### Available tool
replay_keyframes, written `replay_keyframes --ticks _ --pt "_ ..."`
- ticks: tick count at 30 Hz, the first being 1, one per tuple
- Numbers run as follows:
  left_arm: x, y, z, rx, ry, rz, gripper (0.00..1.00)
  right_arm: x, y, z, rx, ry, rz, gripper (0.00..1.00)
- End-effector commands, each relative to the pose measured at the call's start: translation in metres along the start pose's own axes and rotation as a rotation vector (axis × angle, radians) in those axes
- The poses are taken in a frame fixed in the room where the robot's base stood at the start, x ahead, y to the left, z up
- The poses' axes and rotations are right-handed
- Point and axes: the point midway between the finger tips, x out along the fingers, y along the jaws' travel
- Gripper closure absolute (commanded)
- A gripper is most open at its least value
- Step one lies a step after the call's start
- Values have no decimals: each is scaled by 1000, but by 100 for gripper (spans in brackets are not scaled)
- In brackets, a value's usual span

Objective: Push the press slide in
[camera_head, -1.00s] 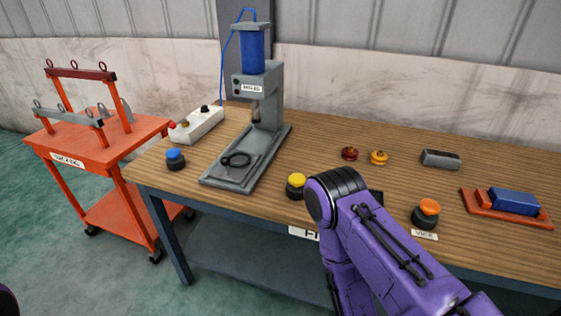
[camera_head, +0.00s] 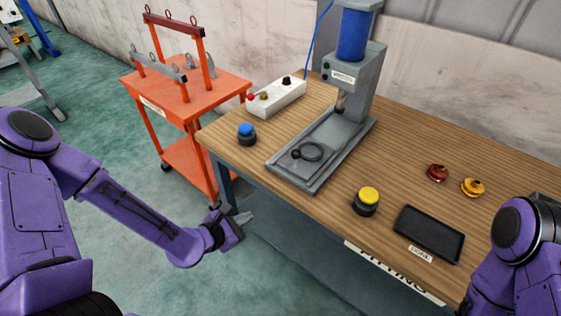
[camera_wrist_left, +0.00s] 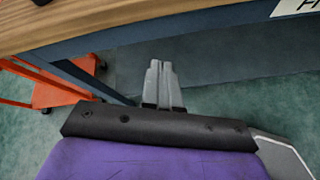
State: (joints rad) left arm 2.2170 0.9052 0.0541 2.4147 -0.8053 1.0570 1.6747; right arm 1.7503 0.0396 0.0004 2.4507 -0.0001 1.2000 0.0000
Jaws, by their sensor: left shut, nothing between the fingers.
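The grey press (camera_head: 352,85) stands on the wooden table, with a blue cylinder on top. Its slide (camera_head: 303,160) is a flat plate with a dark ring on it, lying in the base track at the front end, out from under the ram. My left gripper (camera_head: 243,217) is shut and empty, low in front of the table's left edge, apart from the press. Its closed fingers also show in the left wrist view (camera_wrist_left: 163,82), below the table edge. My right arm shows at the lower right; its gripper is out of frame.
On the table are a blue button (camera_head: 246,133), a yellow button (camera_head: 367,200), a black tray (camera_head: 429,234), a white control box (camera_head: 276,97), and red (camera_head: 437,173) and yellow (camera_head: 473,187) small parts. An orange cart (camera_head: 187,98) stands left of the table.

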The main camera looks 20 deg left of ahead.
Motion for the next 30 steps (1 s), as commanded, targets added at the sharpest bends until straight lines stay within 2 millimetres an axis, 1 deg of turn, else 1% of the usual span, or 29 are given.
replay_keyframes --ticks 1,3,6,8,11,16,23,24,26,30 --pt "-5 16 28 -125 -79 24 100 -9 1 -4 0 0 0 57" --pt "-8 28 50 -263 -164 31 100 -12 1 -5 0 0 0 57" --pt "-10 37 65 -362 -227 30 100 -12 1 -5 1 1 0 57" --pt "-6 39 66 -380 -236 30 100 -11 1 -5 1 1 0 57" --pt "8 38 67 -379 -234 28 100 -7 1 -3 0 0 0 57" --pt "42 40 76 -378 -233 26 100 -7 1 -3 0 0 0 57" --pt "89 44 88 -380 -233 28 100 -16 2 -7 1 0 0 57" --pt "94 47 94 -378 -233 29 100 -21 2 -9 1 0 0 57" --pt "102 48 99 -380 -234 28 100 -24 2 -10 1 0 0 57" --pt "116 51 105 -381 -233 29 100 -28 3 -12 1 1 0 57"
